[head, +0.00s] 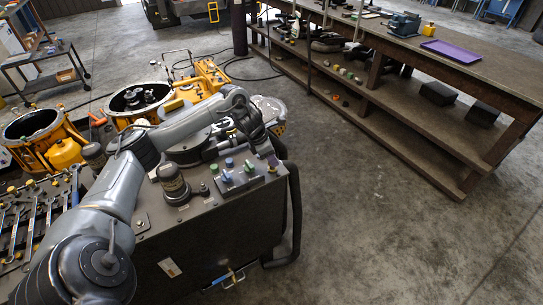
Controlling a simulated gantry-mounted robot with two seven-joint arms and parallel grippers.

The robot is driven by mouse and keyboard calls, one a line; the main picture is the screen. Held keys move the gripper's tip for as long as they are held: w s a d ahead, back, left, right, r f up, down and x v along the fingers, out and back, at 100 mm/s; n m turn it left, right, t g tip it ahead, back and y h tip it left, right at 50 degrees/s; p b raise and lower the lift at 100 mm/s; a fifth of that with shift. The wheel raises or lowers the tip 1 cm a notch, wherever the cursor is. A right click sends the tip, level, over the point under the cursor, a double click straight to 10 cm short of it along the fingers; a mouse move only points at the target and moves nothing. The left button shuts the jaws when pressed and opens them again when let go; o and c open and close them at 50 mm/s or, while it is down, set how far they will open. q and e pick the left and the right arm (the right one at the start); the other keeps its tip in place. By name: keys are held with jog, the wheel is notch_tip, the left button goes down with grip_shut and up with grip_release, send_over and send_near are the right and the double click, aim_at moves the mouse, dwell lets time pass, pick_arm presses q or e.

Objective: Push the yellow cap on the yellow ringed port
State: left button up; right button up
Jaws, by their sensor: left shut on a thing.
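My left gripper (268,152) reaches down over the right end of the grey port block (240,181) on the dark machine top. It is shut on a small piece, taken to be the yellow cap, mostly hidden by the fingers. A small yellow spot (272,169), at the place of the yellow ringed port, shows just below the fingertips. I cannot tell whether cap and port touch. Green and blue caps (229,163) stand on the same block to the left. My right gripper is not in view.
A dark cylindrical part (173,183) stands left of the block. A thick black hose (294,215) runs down the machine's right side. Yellow housings (45,140) and wrenches (32,225) lie to the left. A long wooden workbench (440,60) stands behind; the floor between is clear.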

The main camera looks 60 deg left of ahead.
pick_arm(q)
jog(key=shift+f+b, duration=0.3)
jog(key=shift+f, duration=0.8)
dwell(1.3)
jog(key=o, duration=1.1)
jog(key=shift+c, duration=0.2)
jog(key=shift+r, duration=0.2)
jog(key=shift+r+p, duration=1.35)
notch_tip(320, 180, up, 4)
jog(key=p, duration=0.3)
jog(key=shift+r+p, duration=0.15)
jog(key=shift+p, duration=0.15)
jog(key=shift+r+p, duration=0.7)
jog(key=shift+r, duration=0.15)
